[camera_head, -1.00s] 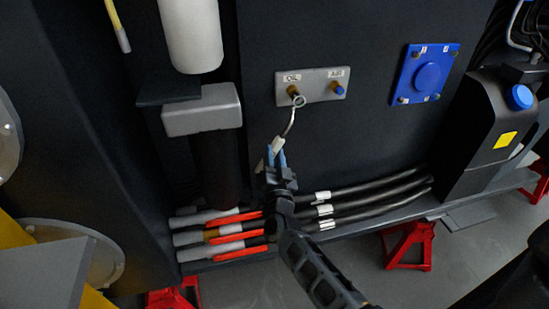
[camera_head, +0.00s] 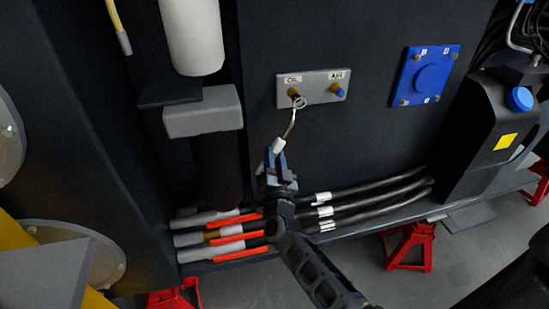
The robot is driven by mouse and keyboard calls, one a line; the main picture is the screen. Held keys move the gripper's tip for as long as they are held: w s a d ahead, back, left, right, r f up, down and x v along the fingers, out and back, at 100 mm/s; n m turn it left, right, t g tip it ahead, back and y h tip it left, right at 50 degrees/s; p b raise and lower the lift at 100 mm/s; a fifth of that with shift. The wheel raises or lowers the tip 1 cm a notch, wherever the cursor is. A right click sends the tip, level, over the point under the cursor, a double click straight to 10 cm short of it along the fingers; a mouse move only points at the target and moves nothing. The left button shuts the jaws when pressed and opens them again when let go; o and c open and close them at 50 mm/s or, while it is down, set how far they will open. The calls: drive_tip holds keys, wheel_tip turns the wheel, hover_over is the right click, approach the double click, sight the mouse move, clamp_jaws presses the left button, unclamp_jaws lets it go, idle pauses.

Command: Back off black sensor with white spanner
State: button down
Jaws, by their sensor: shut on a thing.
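My gripper (camera_head: 276,160) is shut on the white spanner (camera_head: 290,128), holding it by its lower end. The spanner's ring end points up and lies at the brass fitting with a black top (camera_head: 293,92) under the "OIL" label on a grey plate (camera_head: 326,88). The ring overlaps this sensor's lower front in the picture; I cannot tell whether it is seated around it. A second brass sensor with a blue top (camera_head: 338,90) sits under the "AIR" label to the right, clear of the spanner.
A blue square plate (camera_head: 427,74) is mounted to the right. A black tank with a blue cap (camera_head: 519,98) stands at far right. Black hoses (camera_head: 370,192) run along the bottom, with red-sleeved ends (camera_head: 237,236) at lower left. A grey block (camera_head: 202,110) juts out at left.

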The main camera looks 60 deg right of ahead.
drive_tip(key=shift+w+d, duration=0.45)
drive_tip(key=shift+d, duration=0.15)
drive_tip(key=shift+w+d, duration=0.2)
idle(0.4)
drive_tip(key=shift+s+d+f+n+t+b, duration=0.35)
drive_tip(key=shift+s+d+n+b, duration=0.15)
drive_tip(key=shift+n+b, duration=0.2)
drive_tip(key=shift+s+d+f+n+t+b, duration=0.3)
drive_tip(key=shift+s+d+n+b, duration=0.15)
drive_tip(key=shift+n+b, duration=0.25)
